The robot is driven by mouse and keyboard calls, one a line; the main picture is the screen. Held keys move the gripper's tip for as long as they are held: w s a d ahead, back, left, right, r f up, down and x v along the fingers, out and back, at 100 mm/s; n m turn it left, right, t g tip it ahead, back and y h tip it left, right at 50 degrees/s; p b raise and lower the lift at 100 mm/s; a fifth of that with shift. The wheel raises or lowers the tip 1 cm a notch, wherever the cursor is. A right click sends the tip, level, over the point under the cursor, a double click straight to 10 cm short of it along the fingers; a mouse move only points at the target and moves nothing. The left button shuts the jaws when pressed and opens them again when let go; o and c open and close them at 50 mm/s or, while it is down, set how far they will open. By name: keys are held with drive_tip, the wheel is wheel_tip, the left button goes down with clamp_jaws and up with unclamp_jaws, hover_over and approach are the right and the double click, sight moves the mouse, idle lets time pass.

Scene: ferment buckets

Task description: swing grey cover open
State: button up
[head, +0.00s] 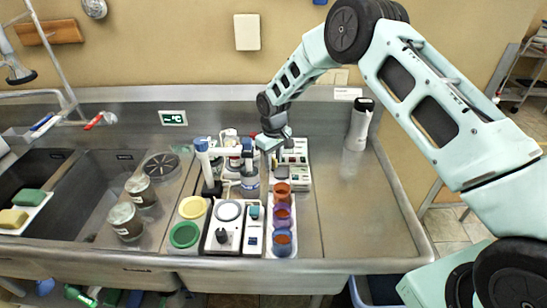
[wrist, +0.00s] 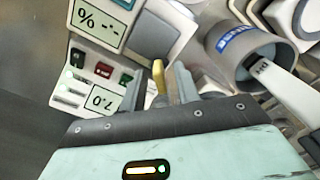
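A grey square cover (head: 281,172) lies on a white instrument (head: 298,160) behind the coloured cups in the head view. It looks flat and closed. In the wrist view a grey square panel (wrist: 168,28), likely this cover, sits beside the "%" display. My gripper (head: 271,152) points down just above and behind the cover in the head view. In the wrist view its short grey fingertips (wrist: 187,86) are beside a small yellow upright piece (wrist: 158,76).
A blue-topped stand (head: 203,160) and a grey container (head: 250,185) are left of my gripper. Orange, purple and blue cups (head: 282,215) stand in front. A white bottle (head: 358,128) stands at the back right. The right counter (head: 365,210) is clear.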

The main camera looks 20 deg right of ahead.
drive_tip(key=shift+c, duration=0.3)
clamp_jaws()
drive_tip(key=shift+b, duration=0.3)
drive_tip(key=m+b, duration=0.3)
drive_tip(key=shift+f+m, duration=0.15)
drive_tip(key=shift+m, duration=0.15)
drive_tip(key=m+b, duration=0.2)
drive_tip(key=m, duration=0.1)
drive_tip(key=shift+r+m+b, duration=0.2)
drive_tip(key=shift+m+b, duration=0.55)
drive_tip(key=shift+m, duration=1.05)
